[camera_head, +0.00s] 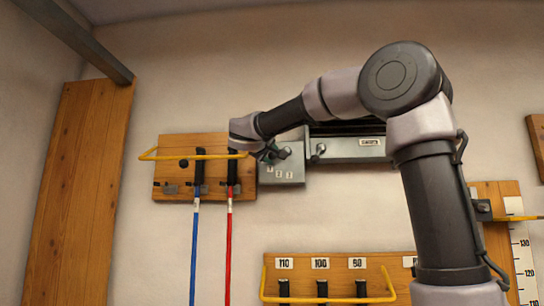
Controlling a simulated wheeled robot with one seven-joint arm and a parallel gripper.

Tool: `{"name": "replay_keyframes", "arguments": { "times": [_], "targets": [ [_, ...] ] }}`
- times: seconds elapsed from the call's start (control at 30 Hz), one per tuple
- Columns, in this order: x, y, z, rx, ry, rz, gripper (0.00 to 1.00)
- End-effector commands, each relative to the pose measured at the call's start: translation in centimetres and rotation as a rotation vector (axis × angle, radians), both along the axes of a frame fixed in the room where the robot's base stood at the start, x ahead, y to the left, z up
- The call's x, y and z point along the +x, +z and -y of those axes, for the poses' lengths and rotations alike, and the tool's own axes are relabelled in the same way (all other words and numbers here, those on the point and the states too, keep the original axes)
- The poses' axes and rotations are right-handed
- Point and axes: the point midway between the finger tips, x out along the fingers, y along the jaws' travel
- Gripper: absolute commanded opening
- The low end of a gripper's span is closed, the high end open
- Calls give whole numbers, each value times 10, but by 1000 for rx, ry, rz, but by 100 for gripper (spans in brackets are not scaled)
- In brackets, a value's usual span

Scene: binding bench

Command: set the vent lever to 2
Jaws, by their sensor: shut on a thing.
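The vent lever (284,153) sits on a grey metal plate (292,177) on the wall, with small labels 1, 2 and 3 along the plate's lower part. My gripper (270,153) reaches in from the left side of the plate and is shut on the lever. The gripper and my wrist hide part of the lever, so I cannot tell exactly which number it points to.
A grey vent box (346,149) is right of the plate. To the left, a wooden rack (177,187) with a yellow rail holds a blue rod (194,250) and a red rod (228,250). A lower rack (345,267) carries number labels. Bare wall lies between.

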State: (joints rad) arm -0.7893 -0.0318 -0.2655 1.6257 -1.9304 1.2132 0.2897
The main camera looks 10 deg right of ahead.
Motion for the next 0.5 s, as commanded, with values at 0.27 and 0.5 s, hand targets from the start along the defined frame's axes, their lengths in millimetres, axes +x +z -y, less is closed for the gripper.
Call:
{"name": "replay_keyframes", "arguments": {
  "times": [0.27, 0.5],
  "targets": [
    [-1, -5, 4, -56, -7, -23, 0],
    [-2, -14, 10, -211, -10, -75, 0]
  ]
}}
